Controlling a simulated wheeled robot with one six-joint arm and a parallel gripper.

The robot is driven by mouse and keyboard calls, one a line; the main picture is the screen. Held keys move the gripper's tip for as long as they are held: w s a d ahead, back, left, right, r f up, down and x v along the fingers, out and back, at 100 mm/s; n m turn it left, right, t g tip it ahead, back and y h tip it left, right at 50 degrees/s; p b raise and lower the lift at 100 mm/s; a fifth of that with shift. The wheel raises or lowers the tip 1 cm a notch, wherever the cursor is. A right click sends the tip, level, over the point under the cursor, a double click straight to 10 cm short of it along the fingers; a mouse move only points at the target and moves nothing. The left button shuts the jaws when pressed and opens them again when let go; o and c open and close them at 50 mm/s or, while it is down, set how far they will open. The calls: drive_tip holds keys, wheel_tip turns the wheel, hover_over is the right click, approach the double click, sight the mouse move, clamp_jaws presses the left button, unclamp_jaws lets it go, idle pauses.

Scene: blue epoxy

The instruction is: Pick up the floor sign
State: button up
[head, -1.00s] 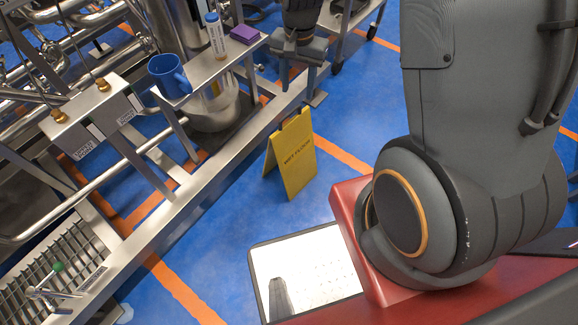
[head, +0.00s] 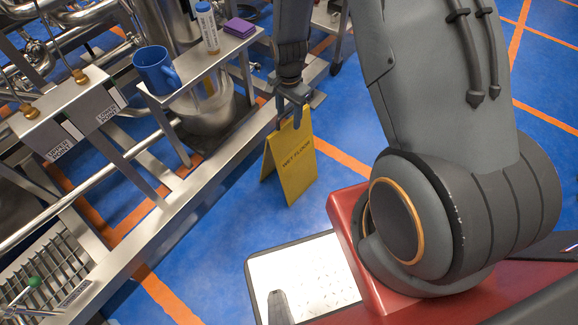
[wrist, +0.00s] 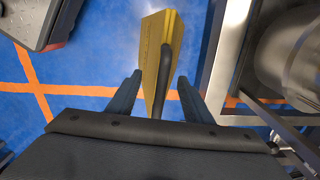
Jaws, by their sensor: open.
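The yellow floor sign (head: 291,165) stands upright as an A-frame on the blue floor in the head view, with "WET FLOOR" on its face. My gripper (head: 291,112) is at the top of the sign, with its fingers pointing down. My gripper (wrist: 157,92) is open there, with one finger on each side of the sign's top. I cannot tell whether a finger touches it.
A steel skid frame (head: 160,215) with pipes runs along the left, close to the sign. A steel shelf (head: 215,68) holds a blue mug (head: 155,70), a marker-like bottle (head: 207,28) and a purple block (head: 239,27). Blue floor right of the sign is clear.

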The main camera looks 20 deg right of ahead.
wheel_tip(320, 180, down, 3)
drive_tip(key=shift+r, duration=0.1)
drive_tip(key=shift+c, duration=0.3)
clamp_jaws()
drive_tip(key=shift+w+r, duration=0.1)
idle(1.0)
